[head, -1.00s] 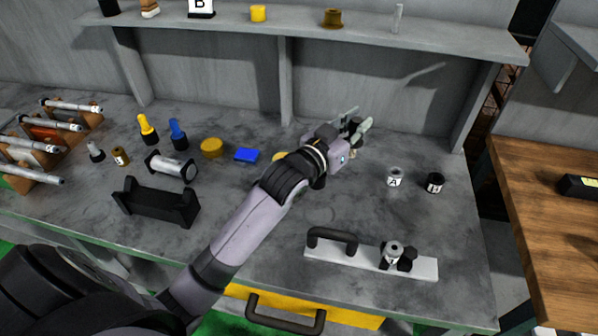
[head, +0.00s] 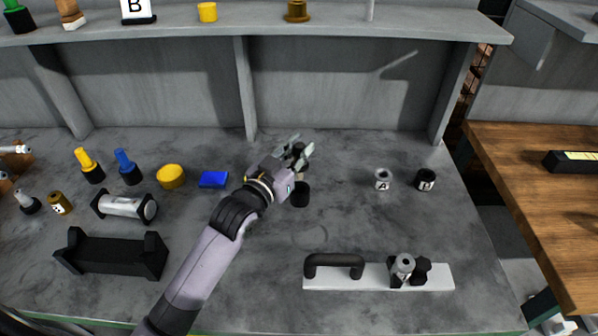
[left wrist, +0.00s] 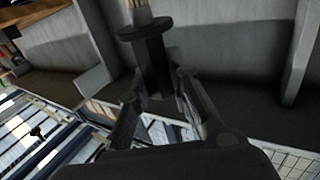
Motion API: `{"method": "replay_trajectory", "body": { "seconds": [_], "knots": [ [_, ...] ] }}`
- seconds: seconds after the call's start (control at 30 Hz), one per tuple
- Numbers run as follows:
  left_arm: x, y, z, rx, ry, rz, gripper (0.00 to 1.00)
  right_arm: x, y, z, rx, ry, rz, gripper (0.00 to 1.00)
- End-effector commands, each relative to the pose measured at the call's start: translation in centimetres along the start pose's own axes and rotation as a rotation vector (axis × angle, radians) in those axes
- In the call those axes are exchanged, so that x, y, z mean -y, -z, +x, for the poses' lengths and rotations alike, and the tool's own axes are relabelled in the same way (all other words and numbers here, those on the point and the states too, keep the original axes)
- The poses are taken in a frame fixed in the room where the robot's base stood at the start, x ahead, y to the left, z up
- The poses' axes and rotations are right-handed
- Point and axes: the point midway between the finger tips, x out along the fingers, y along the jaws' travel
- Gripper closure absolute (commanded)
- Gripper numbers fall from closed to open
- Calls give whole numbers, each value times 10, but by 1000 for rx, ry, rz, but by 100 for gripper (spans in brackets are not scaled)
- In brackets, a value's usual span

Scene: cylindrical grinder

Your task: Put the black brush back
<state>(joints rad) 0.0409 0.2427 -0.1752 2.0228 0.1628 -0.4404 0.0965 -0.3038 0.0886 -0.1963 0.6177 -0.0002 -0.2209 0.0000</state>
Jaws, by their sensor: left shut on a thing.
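My left gripper (head: 302,150) is above the middle of the grey bench in the head view. It is shut on the black brush (head: 298,149), which is mostly hidden by the fingers there. In the left wrist view the black brush (left wrist: 153,60) stands out between the fingertips (left wrist: 157,100), with a wide flange and pale bristles beyond it. A short black cylinder (head: 300,193) shows just below the gripper; I cannot tell if it is a holder or whether it touches the brush. My right gripper is not in view.
Cups A (head: 382,180) and a black one (head: 426,180) stand right. A white plate with black handle (head: 378,276) is in front. A shelf (head: 330,35) overhangs the back.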

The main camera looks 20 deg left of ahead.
Motion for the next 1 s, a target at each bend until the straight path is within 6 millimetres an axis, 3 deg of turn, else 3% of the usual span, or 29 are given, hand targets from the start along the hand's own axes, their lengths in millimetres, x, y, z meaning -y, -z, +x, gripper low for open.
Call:
{"method": "replay_trajectory", "body": {
  "seconds": [0.17, 0.5, 1.0],
  "knots": [
    [0, -21, 0, -1, 0, 0, 100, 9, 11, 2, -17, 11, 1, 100],
    [0, -64, 0, 0, 0, -1, 100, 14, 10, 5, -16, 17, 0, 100],
    [0, -72, 0, -1, 0, 0, 100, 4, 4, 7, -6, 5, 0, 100]
  ]
}}
